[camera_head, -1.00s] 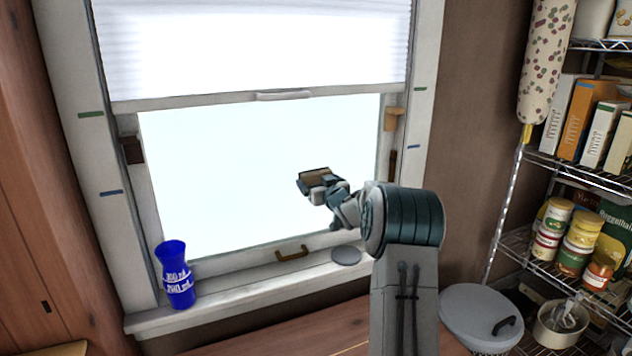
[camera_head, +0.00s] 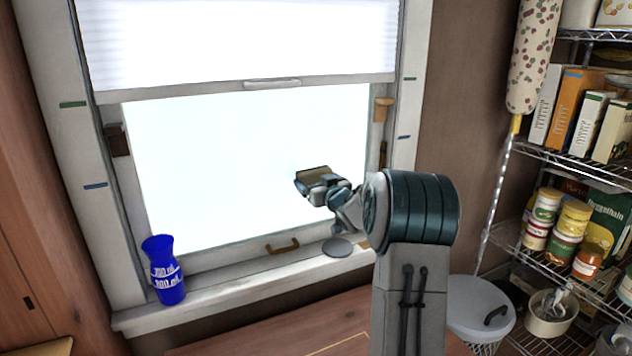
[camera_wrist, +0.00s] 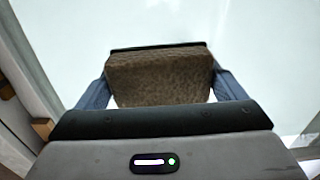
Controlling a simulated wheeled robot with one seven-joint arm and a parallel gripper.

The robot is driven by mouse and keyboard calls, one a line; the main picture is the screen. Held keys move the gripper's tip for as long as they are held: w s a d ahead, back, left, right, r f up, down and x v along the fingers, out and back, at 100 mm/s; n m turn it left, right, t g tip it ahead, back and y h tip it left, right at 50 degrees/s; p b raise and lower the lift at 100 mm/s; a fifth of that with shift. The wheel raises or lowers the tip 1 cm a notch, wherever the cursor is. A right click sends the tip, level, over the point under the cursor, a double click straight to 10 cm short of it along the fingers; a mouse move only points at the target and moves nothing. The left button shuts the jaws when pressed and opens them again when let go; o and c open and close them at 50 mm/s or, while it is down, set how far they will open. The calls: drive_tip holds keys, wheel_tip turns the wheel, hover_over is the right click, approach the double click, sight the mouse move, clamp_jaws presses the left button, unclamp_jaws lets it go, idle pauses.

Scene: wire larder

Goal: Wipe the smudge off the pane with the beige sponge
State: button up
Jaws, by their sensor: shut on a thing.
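My gripper (camera_head: 312,179) is shut on the beige sponge (camera_head: 313,172), in front of the lower right part of the window pane (camera_head: 240,150). In the wrist view the sponge (camera_wrist: 160,78) looks brown and sits between the two fingers, its dark far edge toward the pane (camera_wrist: 255,40). I cannot tell whether the sponge touches the glass. The pane looks bright and nearly white. No smudge can be made out on it in either view.
A blue measuring vessel (camera_head: 163,270) stands at the left of the sill, and a grey disc (camera_head: 338,247) lies at its right. A pleated blind (camera_head: 240,40) covers the upper window. A wire shelf (camera_head: 570,165) with jars and boxes and a lidded bin (camera_head: 478,305) are at the right.

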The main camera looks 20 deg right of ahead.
drive_tip(key=s, duration=0.3)
drive_tip(key=shift+b, duration=0.3)
idle(0.5)
